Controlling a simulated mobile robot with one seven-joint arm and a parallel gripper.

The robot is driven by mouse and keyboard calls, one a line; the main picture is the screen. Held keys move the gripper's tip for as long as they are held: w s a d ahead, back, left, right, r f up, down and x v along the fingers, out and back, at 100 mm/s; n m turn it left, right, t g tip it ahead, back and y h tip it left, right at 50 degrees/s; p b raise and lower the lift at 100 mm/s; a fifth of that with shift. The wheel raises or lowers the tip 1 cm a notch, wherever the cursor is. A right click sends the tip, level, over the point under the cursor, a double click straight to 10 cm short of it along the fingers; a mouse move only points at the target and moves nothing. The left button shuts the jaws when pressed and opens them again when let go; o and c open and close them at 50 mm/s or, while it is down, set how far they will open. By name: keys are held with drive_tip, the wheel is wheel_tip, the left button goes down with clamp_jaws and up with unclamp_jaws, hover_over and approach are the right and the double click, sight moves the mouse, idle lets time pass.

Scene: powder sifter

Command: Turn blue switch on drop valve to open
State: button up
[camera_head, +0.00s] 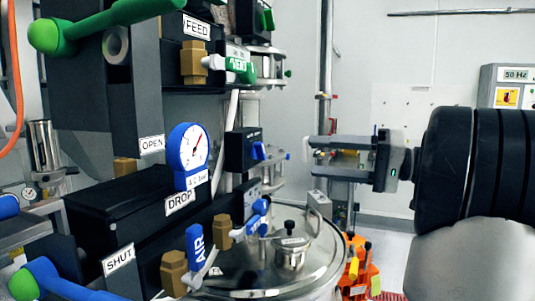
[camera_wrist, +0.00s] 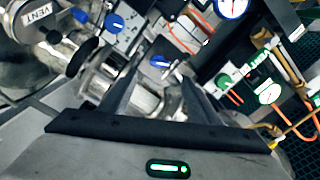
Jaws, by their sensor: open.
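The drop valve (camera_head: 110,220) is the black block at the lower left of the head view, with a DROP label, an OPEN label (camera_head: 151,144) above and a SHUT label (camera_head: 118,260) below. A blue lever with a green end (camera_head: 62,284) sits low at the left edge beside SHUT, partly cut off; it appears to be the drop switch. My gripper (camera_head: 311,150) is open and empty, well to the right of the valve and pointing left. In the wrist view my gripper (camera_wrist: 158,82) has its fingers apart with nothing between them. I cannot tell whether the drop lever shows there.
A blue-rimmed gauge (camera_head: 189,147), a blue AIR handle (camera_head: 196,247) and a lidded steel vessel (camera_head: 290,270) stand between my gripper and the lever. A green feed handle (camera_head: 100,22) juts out above.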

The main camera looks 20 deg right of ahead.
sight(264, 152)
drive_tip(key=x, duration=1.2)
drive_tip(key=shift+w+a, duration=0.2)
drive_tip(key=shift+w, duration=0.05)
drive_tip(key=shift+f, duration=0.1)
drive_tip(key=c, duration=1.1)
drive_tip(key=shift+o, duration=0.2)
